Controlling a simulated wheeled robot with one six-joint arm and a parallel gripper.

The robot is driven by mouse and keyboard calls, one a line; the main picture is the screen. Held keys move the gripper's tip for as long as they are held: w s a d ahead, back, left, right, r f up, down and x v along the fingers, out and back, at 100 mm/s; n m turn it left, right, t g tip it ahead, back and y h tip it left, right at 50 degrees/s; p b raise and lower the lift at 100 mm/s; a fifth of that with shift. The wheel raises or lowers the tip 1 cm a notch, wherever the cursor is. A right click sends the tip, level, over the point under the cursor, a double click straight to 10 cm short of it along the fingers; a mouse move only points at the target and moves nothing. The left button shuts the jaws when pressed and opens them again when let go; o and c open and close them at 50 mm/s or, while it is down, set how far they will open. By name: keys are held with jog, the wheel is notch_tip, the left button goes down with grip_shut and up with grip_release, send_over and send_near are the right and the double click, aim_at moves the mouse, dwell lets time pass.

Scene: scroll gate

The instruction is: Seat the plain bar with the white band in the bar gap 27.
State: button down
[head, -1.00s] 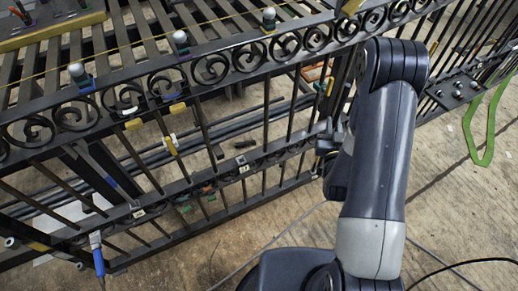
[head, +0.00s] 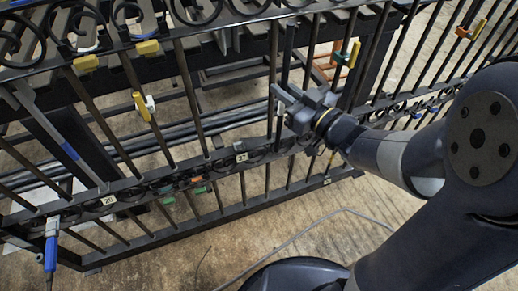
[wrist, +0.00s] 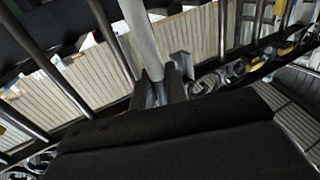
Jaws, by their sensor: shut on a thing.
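My gripper (head: 284,102) is at the gate in the head view, just right of the wide opening above the number 27 tag (head: 242,157). In the wrist view my gripper (wrist: 163,88) is shut on a light grey bar (wrist: 140,35), which rises away from the jaws at a tilt in that picture. No white band shows on the visible part of this bar. In the head view the held bar is hard to tell from the dark gate bars beside it. The tagged lower rail (head: 150,187) runs below my gripper; whether the bar touches it cannot be told.
The gate's dark upright bars (head: 190,85) stand on both sides, close to my gripper. Scrollwork (head: 80,25) runs along the upper rail. Yellow clips (head: 147,48) and a blue-handled tool (head: 50,252) hang on the gate.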

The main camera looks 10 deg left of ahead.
jog(key=s+a+f+n+g+y+b, duration=0.3)
jog(key=s+a+f+g+b, duration=0.15)
jog(key=s+b, duration=0.45)
jog(key=w+a+b, duration=0.1)
jog(key=w+a, duration=0.3)
jog(key=w, duration=0.3)
jog(key=w+a+f, duration=0.1)
jog(key=w+a, duration=0.3)
jog(key=w, duration=0.3)
jog(key=shift+f+b, duration=0.15)
jog(key=shift+b, duration=0.2)
dwell(0.8)
jog(key=shift+s+d+p, duration=0.1)
jog(key=shift+d+p, duration=0.05)
jog(key=shift+p, duration=0.15)
dwell(0.5)
jog(key=shift+f+b, duration=0.7)
jog(key=shift+f, duration=0.4)
dwell(0.8)
jog(key=shift+w+a+f+h+p, duration=0.1)
jog(key=shift+w+a+h+p, duration=0.35)
jog(key=shift+p, duration=0.7)
dwell(0.7)
